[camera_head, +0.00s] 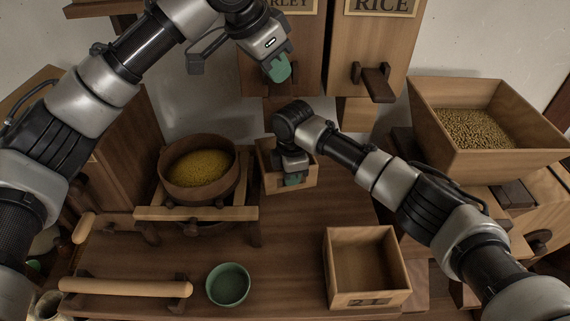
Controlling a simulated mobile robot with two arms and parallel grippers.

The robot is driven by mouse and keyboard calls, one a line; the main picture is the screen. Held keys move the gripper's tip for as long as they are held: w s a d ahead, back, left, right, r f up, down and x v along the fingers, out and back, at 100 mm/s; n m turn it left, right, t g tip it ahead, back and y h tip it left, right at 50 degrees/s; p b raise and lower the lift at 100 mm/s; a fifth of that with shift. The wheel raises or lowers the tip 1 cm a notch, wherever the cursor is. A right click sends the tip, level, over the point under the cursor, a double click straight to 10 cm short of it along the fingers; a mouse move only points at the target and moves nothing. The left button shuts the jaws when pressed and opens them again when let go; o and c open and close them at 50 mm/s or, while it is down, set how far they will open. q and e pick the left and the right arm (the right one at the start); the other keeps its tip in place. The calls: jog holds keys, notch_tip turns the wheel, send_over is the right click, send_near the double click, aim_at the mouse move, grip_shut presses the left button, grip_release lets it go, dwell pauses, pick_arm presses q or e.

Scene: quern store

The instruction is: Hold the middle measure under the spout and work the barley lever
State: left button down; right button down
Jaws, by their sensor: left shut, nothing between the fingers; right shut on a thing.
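The measure, a small square wooden box (270,183), is below the barley bin (310,65), whose label is partly cut off at the top. My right gripper (293,179) is shut on the near wall of this box. The arm hides much of the box's inside, so its contents cannot be told. A short wooden spout (278,105) shows under the barley bin, above the box. My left gripper (278,68), with green fingers, is shut and empty in front of the barley bin. The barley lever is not clearly visible; the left gripper covers that area.
A rice bin (366,45) with a dark lever (374,82) stands at right. A larger wooden box (367,297) and a green bowl (228,284) sit on the table. A round sieve (170,183) of yellow grain stands left. A grain hopper (497,157) is at right.

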aim_at(277, 91)
dwell(0.3)
pick_arm(q)
jog(key=shift+f, duration=2.35)
jog(key=shift+r, duration=0.1)
dwell(2.3)
notch_tip(277, 91, up, 8)
jog(key=shift+r, duration=0.1)
dwell(0.4)
jog(key=v, duration=1.2)
jog(key=shift+w, duration=0.1)
